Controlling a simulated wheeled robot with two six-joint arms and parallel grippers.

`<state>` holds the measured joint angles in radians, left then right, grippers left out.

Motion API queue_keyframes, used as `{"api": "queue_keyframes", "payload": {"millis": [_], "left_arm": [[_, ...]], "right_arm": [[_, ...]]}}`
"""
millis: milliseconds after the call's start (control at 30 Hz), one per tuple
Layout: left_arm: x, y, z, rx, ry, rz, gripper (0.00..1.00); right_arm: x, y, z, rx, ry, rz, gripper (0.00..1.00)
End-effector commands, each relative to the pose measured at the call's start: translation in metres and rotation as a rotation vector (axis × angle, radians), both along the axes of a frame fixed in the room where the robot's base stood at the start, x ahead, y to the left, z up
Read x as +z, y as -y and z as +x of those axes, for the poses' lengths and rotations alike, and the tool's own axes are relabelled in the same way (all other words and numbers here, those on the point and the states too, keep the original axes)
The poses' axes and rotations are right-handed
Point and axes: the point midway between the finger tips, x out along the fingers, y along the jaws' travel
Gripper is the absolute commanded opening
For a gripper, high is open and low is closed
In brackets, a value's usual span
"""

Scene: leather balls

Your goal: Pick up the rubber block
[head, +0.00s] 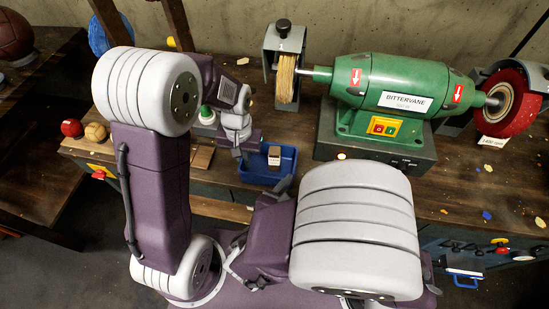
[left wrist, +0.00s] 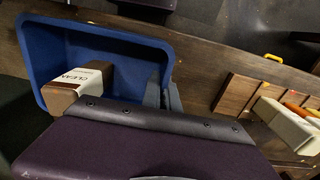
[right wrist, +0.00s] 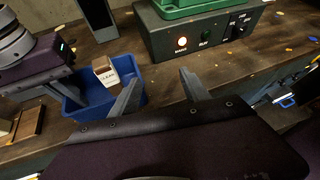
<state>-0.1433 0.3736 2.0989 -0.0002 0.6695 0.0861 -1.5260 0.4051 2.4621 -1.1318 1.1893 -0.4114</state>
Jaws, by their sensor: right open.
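The rubber block (head: 274,155) is a small brown block with a white label, standing in a blue tray (head: 262,177). In the left wrist view the block (left wrist: 88,82) is left of my left gripper (left wrist: 164,82), whose fingers are close together with nothing seen between them. In the head view my left gripper (head: 244,150) is beside the tray's back left corner. In the right wrist view the block (right wrist: 104,70) stands left of my right gripper (right wrist: 160,77), which is open and empty before the tray. The right fingers are mostly hidden by my arm in the head view.
A green grinder (head: 385,90) on a dark base stands right of the tray. A red ball (head: 71,128) and a tan ball (head: 95,131) sit at left. A wooden board (head: 203,157) lies left of the tray. Bench drawers (head: 480,247) are below the front edge.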

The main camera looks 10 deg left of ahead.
Motion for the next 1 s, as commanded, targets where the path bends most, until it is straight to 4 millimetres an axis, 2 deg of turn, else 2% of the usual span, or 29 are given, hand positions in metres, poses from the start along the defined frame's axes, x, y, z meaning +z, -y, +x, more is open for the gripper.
{"api": "queue_keyframes", "payload": {"millis": [33, 100, 233, 367, 700, 900, 1000], "left_arm": [[0.001, 0.000, 0.000, 0.000, 0.001, 0.000, 0.00], [0.001, 0.000, 0.000, 0.000, 0.001, 0.000, 0.00], [0.001, 0.000, 0.000, 0.000, 0.002, 0.000, 0.00], [0.001, 0.000, 0.000, 0.000, 0.002, 0.000, 0.00], [0.001, 0.000, 0.001, 0.000, 0.002, 0.000, 0.00], [0.000, 0.000, 0.000, 0.000, 0.002, 0.000, 0.00], [0.000, 0.000, 0.000, 0.000, 0.002, 0.000, 0.00]], "right_arm": [[0.003, -0.020, -0.005, 0.108, 0.039, 0.019, 0.55], [0.006, -0.043, -0.011, 0.223, 0.079, 0.055, 0.55], [0.008, -0.065, -0.020, 0.330, 0.108, 0.096, 0.55], [0.008, -0.068, -0.020, 0.344, 0.112, 0.103, 0.55], [-0.016, -0.068, 0.037, 0.336, 0.110, 0.101, 0.55], [-0.018, -0.070, 0.044, 0.340, 0.110, 0.103, 0.55], [-0.024, -0.070, 0.059, 0.334, 0.109, 0.100, 0.55]]}}
